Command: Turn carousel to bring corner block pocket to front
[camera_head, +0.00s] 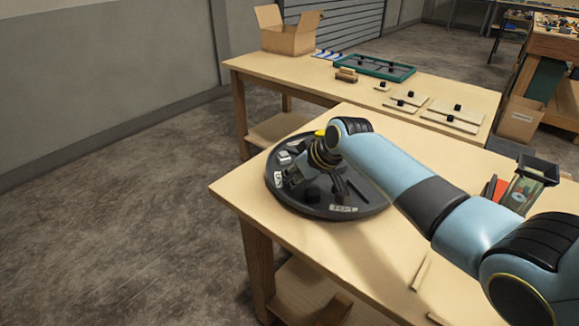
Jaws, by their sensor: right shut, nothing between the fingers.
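The carousel (300,203) is a round dark turntable near the left corner of the front table. Several small pieces and pale labels sit around its top. A light block (285,158) shows at its back left. My right gripper (292,178) reaches over the carousel from the right, shut with nothing in it. Its fingers are low at the left part of the disc. I cannot tell whether they touch it. My wrist and forearm hide the back and right of the disc. I cannot tell which pocket holds the corner block. My left gripper is not in view.
The front table (350,250) is bare in front of the carousel. A dark holder with a clear front (528,185) stands at the right. The back table holds an open cardboard box (290,38), a green-rimmed tray (375,67) and several pale plates with black knobs.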

